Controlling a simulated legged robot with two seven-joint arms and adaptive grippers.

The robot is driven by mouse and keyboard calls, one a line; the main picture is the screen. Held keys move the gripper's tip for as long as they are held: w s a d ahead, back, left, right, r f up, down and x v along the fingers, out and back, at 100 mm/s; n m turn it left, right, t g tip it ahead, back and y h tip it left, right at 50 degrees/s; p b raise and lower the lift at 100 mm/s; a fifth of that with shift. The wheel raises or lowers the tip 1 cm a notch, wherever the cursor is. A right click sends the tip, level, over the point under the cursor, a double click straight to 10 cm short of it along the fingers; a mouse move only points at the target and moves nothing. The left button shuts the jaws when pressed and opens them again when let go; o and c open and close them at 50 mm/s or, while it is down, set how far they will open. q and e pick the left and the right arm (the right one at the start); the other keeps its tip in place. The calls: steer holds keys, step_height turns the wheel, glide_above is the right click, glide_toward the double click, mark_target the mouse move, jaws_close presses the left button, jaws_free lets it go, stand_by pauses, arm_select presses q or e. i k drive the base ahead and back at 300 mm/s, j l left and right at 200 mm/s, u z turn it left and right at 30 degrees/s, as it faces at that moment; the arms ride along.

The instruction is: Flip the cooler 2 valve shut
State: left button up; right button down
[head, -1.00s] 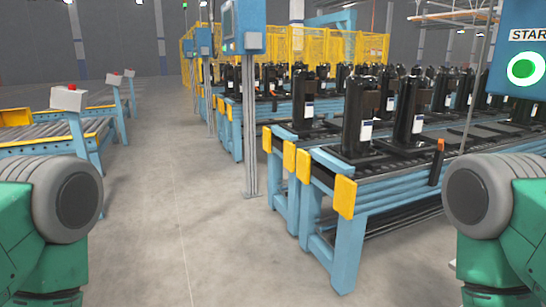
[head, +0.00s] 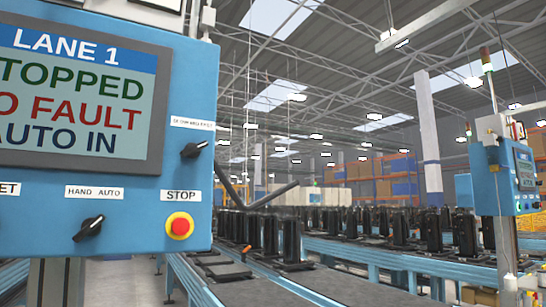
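I cannot make out a cooler or a valve marked cooler 2 in the head view. Several black upright compressors (head: 291,241) stand on the conveyor in the middle. A small orange piece (head: 247,249) shows beside the nearest ones; I cannot tell what it is. Neither of my grippers is in view.
A blue control panel (head: 190,90) fills the near left. Its screen (head: 80,90) reads LANE 1 and STOPPED. It carries a black HAND AUTO knob (head: 89,229), another black knob (head: 194,150) and a red STOP button (head: 180,227). Another blue panel (head: 508,185) stands right.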

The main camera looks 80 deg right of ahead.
mark_target(513, 125)
steer(key=z, duration=0.45)
steer(key=l+z, duration=0.15)
steer(key=z, duration=0.3)
steer(key=k+z, duration=0.1)
steer(key=z, duration=0.35)
steer(key=l+z, duration=0.15)
steer(key=z, duration=0.75)
steer(key=i+l+z, duration=0.1)
steer(key=l+z, duration=0.3)
steer(key=i+l+z, duration=0.2)
steer(key=z, duration=0.2)
steer(key=i+l+z, duration=0.2)
steer(key=l+z, duration=0.2)
steer(key=i+l+z, duration=0.25)
steer(key=z, duration=0.15)
steer(key=i+l+z, duration=0.15)
steer(key=z, duration=0.3)
steer(key=i+l, duration=0.15)
steer(key=i, duration=0.4)
steer(key=i+l, duration=0.15)
steer(key=i, duration=0.4)
steer(key=i+l, duration=0.15)
steer(key=i, duration=0.4)
